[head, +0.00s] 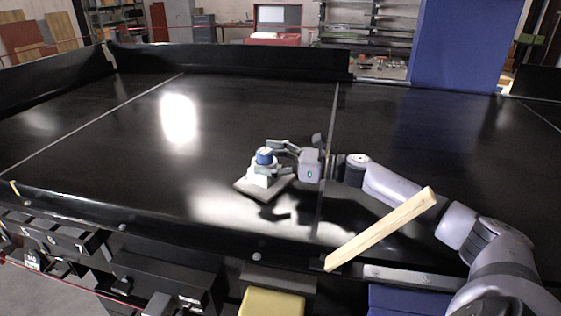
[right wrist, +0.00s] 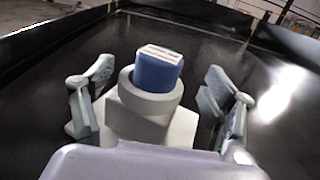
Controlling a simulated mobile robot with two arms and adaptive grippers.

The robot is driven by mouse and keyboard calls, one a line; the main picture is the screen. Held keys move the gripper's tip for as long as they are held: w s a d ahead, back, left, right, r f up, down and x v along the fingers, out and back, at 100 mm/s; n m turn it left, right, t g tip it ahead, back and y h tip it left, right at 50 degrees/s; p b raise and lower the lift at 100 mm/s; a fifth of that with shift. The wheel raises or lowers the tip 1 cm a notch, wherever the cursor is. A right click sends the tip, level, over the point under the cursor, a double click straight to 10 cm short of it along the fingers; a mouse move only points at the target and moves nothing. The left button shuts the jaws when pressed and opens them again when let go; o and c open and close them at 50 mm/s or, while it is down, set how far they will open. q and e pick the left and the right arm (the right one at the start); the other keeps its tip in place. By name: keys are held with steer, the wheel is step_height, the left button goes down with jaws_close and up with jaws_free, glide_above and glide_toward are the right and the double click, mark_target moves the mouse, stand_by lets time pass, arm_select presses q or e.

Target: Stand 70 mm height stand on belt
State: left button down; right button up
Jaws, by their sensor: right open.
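The height stand (head: 262,179) is upright on the black belt (head: 130,140), near the middle of the head view. It has a pale grey stepped body, a flat square base plate and a blue top (head: 264,156) with a light upper face. My right gripper (head: 271,159) comes in from the right at the height of its upper part. In the right wrist view the stand's grey collar (right wrist: 150,104) and blue top stand between my two spread fingers, with a visible gap on each side. Its lower part is hidden there by my gripper body. My left gripper is not in view.
A wooden strip (head: 380,230) slants across the belt's front edge, near my right arm. A black rail (head: 230,60) runs along the back. A yellow bin (head: 271,303) and black boxes sit below the front edge. The belt left of the stand is clear.

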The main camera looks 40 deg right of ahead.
steer(key=b+v, duration=0.2)
steer(key=v, duration=0.2)
steer(key=shift+s+d+f+b, duration=0.15)
steer(key=shift+s+f+b, duration=0.05)
steer(key=shift+f+b, duration=0.2)
steer(key=shift+s+d+r+b, duration=0.2)
steer(key=shift+s+d, duration=0.2)
steer(key=shift+s, duration=0.1)
steer(key=shift+s+d+r+b, duration=0.15)
steer(key=shift+s+d+b, duration=0.05)
steer(key=shift+s+d, duration=0.3)
